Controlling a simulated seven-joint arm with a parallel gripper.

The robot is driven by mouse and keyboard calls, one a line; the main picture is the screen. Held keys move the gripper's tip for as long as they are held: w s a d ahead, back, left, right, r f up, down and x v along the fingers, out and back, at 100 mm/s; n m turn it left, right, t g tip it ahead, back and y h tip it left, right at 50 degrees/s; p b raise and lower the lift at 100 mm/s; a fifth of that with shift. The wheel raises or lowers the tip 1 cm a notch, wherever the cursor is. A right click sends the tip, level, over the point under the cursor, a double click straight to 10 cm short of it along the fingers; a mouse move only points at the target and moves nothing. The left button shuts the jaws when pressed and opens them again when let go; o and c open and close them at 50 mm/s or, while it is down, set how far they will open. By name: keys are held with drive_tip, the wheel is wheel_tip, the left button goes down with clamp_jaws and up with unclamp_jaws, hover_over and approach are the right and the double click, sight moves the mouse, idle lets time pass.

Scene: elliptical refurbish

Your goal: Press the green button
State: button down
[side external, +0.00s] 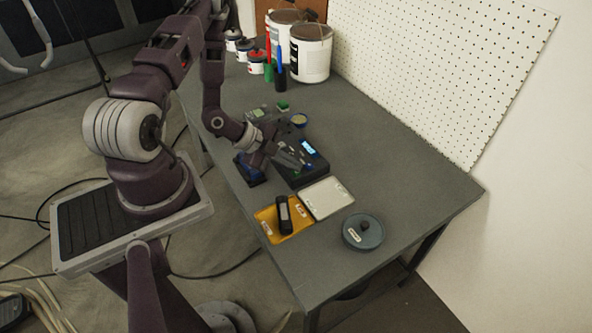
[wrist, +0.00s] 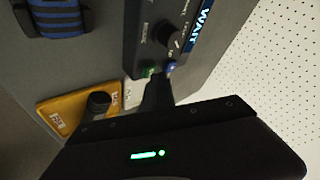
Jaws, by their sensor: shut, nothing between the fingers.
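A dark control box (side external: 302,172) with a lit display stands on the table in the side external view. In the wrist view the box (wrist: 178,22) shows a display reading "WAIT", a black knob (wrist: 168,36), a green button (wrist: 148,71) and a blue button (wrist: 170,67) near its edge. My gripper (side external: 302,167) is over the box, and its shut fingers (wrist: 158,88) appear close to the two buttons in the wrist view. I cannot tell whether they touch. The green button is not distinguishable in the side external view.
A yellow tray (side external: 268,221) holding a black object (side external: 284,213), a white tray (side external: 338,203) and a round grey container (side external: 363,232) lie nearby. A dark blue item (side external: 247,168) sits left of the box. Paint buckets (side external: 311,62) stand at the back. The right tabletop is clear.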

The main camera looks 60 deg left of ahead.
drive_tip(key=shift+r, duration=0.8)
drive_tip(key=shift+r, duration=2.5)
drive_tip(key=w+a+r+n+g+y, duration=0.2)
drive_tip(key=a+r+y, duration=0.15)
drive_tip(key=r, duration=0.45)
wheel_tip(320, 180, up, 10)
drive_tip(key=n+y, duration=0.3)
drive_tip(key=n, duration=0.1)
hover_over(292, 172)
drive_tip(key=a, duration=0.2)
drive_tip(key=s+d+r+n+h, duration=0.2)
drive_tip(key=s+d+r+n, duration=0.5)
drive_tip(key=s+d+r, duration=0.4)
drive_tip(key=s+d, duration=0.3)
drive_tip(key=s, duration=0.3)
drive_tip(key=shift+d+n+g+h, duration=0.3)
drive_tip(key=shift+n+g+h, duration=0.05)
drive_tip(key=shift+n+g, duration=0.05)
